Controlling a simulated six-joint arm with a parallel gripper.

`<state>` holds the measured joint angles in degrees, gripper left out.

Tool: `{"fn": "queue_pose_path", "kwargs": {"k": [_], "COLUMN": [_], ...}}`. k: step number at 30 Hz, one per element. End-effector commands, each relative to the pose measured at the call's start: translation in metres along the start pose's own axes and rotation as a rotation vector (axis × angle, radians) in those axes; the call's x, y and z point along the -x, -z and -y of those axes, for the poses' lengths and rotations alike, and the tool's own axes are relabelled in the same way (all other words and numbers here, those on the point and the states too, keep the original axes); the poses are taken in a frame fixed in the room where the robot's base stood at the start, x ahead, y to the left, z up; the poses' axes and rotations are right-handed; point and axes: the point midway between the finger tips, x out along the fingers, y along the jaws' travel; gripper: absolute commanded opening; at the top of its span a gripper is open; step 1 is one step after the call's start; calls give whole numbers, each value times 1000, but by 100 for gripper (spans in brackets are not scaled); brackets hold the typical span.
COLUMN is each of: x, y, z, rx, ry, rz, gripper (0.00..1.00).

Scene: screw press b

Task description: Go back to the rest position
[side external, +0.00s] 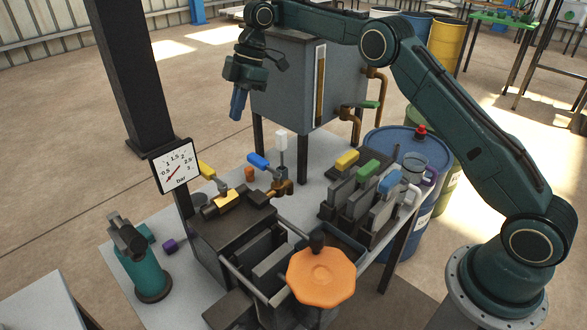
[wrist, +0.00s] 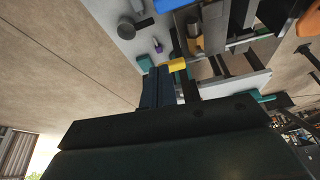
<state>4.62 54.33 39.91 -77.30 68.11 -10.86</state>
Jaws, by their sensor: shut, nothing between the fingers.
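My gripper (side external: 237,108) hangs in the air at the upper left of the side external view, pointing down. Its blue fingers are shut with nothing between them. It is apart from the bench and in front of the left edge of the grey tank (side external: 290,85). In the wrist view the shut fingers of my gripper (wrist: 158,75) show beyond the dark gripper body, which hides much of the lower picture. The screw press with its orange handwheel (side external: 320,272) stands at the front of the bench, well away from my gripper.
A pressure gauge (side external: 176,166) is mounted on a post, left of and below my gripper. Yellow (side external: 206,169) and blue (side external: 258,159) valve handles stand on the bench. A rack with coloured handles (side external: 368,168) and a blue drum (side external: 408,145) are at right. Open floor lies left.

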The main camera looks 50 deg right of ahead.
Motion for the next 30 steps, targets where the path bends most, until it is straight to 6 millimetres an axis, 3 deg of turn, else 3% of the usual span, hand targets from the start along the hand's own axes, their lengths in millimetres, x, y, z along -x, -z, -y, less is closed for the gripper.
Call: {"fn": "queue_pose_path", "kwargs": {"k": [7,14,30], "x": [14,49,129], "y": [7,23,46], "z": [5,23,105], "rx": [-37,-145,-482], "ry": [-13,-48,-171], "rz": [-5,-19,-57], "gripper": [0,0,0]}}
